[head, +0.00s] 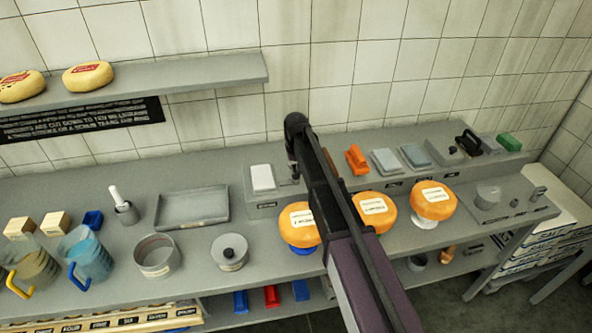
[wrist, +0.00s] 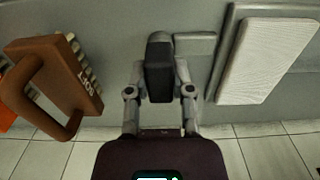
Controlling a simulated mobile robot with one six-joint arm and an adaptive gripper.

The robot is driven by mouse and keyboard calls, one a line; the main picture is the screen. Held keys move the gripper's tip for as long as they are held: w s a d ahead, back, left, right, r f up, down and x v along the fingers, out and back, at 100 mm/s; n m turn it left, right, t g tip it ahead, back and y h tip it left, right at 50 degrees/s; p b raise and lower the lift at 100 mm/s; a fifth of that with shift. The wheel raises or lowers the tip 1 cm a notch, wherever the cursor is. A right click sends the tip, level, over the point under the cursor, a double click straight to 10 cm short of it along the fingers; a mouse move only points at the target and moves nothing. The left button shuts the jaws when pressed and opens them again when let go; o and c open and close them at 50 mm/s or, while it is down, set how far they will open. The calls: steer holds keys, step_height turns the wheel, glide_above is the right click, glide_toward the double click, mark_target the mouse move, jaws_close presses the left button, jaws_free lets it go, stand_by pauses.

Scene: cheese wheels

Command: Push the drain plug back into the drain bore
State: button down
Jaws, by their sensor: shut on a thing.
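My gripper (wrist: 160,88) is shut on a dark upright block (wrist: 159,68) at the back ledge; the fingers lie on both sides of it. I cannot tell what this block is, or whether it touches the ledge. In the head view my arm hides most of the gripper (head: 292,172) and the block. I cannot pick out the drain plug or the drain bore for certain in either view.
A white pad (wrist: 266,60) and a brown handled brush (wrist: 58,77) flank the gripper. The pad also shows in the head view (head: 262,178). Orange cheese wheels (head: 433,200) stand in front.

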steer(key=shift+f, duration=0.2)
steer(key=shift+c, duration=2.1)
jaws_free()
